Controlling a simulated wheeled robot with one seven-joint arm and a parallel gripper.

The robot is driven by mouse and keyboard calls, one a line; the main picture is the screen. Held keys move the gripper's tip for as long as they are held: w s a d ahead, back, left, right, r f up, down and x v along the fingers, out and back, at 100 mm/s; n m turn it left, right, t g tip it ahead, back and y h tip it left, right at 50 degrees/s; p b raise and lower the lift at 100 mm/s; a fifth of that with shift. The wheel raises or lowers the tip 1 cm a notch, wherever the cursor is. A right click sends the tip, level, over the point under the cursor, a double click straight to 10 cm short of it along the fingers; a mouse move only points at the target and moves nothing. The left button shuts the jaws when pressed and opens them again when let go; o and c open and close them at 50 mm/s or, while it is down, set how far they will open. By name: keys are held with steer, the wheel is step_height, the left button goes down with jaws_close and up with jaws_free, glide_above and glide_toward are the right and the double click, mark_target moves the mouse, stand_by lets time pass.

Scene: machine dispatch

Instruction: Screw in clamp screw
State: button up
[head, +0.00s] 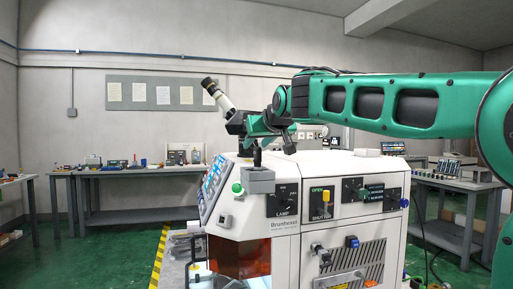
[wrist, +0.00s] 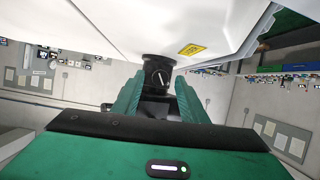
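A black round knob with a white line on its face, which looks like the clamp screw (wrist: 158,79), shows in the wrist view between and just beyond my fingertips. In the head view a short black post (head: 257,158) stands upright on a grey block (head: 259,181) at the machine's top left corner; it may be the same screw. My gripper (head: 268,142) is above the machine top, close to the post. In the wrist view my gripper's (wrist: 158,84) two green fingers are spread on either side of the knob. No clear contact shows.
The white machine (head: 270,222) carries LAMP and SHUTTER controls (head: 321,203) on its front. A yellow label (wrist: 190,49) is on the white surface near the knob. Benches stand by the walls.

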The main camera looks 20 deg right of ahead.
steer(key=shift+w+f, duration=0.2)
steer(key=shift+w, duration=0.2)
jaws_close()
steer(key=shift+d, duration=0.35)
steer(key=shift+a, duration=0.25)
steer(key=shift+d+m+y, duration=0.2)
steer(key=shift+m+y, duration=1.2)
steer(key=shift+m, duration=0.6)
steer(key=shift+f, duration=0.1)
